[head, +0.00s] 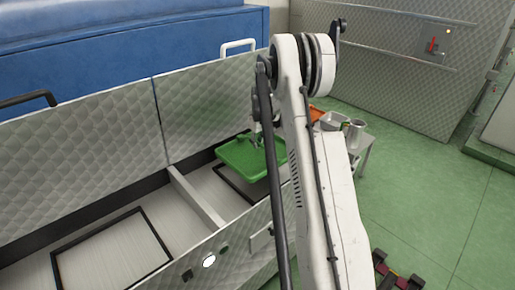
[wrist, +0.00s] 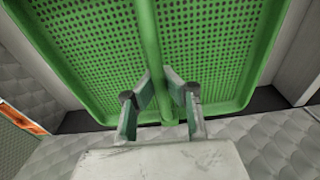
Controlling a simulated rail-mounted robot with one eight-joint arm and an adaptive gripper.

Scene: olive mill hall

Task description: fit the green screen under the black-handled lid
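The green screen (head: 245,158) is a shallow perforated tray with a central bar. In the head view it is over the right compartment, on the white-handled lid's side. My gripper (head: 257,140) is at the screen, partly hidden by my arm. In the wrist view my gripper (wrist: 165,85) has its fingers closed on both sides of the bar of the green screen (wrist: 210,40). The black-handled lid (head: 75,135) stands raised at the left. Below it is the left compartment, with a black rectangular frame (head: 148,218) on its floor. I cannot tell the gap below the screen.
The white-handled lid (head: 205,105) stands raised at the right. A pale divider (head: 195,195) separates the compartments. The quilted front wall (head: 225,240) runs along the near side. A small table with trays and a metal jug (head: 354,132) stands beyond my arm. The left compartment looks empty.

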